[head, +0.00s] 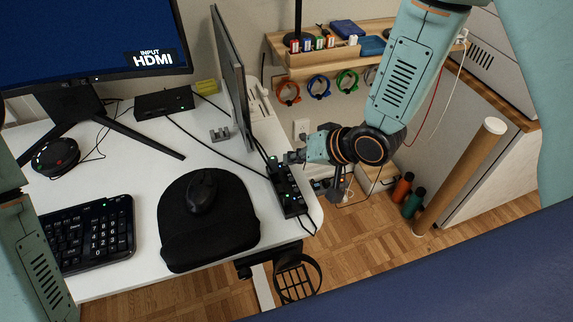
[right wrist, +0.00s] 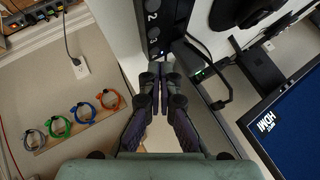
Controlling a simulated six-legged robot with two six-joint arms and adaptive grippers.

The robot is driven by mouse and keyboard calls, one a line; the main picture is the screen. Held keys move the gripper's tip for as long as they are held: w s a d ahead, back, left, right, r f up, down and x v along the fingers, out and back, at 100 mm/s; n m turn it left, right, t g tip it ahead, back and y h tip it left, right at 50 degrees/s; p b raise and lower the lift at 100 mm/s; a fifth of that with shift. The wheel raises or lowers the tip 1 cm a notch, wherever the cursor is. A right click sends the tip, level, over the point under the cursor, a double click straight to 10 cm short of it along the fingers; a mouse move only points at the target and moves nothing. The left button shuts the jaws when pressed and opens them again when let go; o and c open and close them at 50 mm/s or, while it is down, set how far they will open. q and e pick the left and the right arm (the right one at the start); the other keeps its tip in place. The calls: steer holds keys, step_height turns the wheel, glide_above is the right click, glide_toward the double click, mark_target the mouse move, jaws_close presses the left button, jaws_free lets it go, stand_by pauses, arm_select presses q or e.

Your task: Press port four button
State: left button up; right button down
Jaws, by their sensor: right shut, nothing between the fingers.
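A black port box (head: 287,192) with small green lights lies along the right edge of the white desk in the head view. In the right wrist view the same box (right wrist: 153,28) shows at the top, with a white numeral 2 on it. My left gripper is out of view; only part of that arm shows.
A thin monitor (head: 231,75) stands edge-on left of the box, with cables behind it. A mouse (head: 202,192) on a black pad (head: 210,235) and a keyboard (head: 90,235) lie farther left. A wooden shelf (head: 315,62) with coloured cable coils is on the wall behind.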

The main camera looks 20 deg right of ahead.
step_height(320, 180, up, 6)
steer(key=p, duration=0.6)
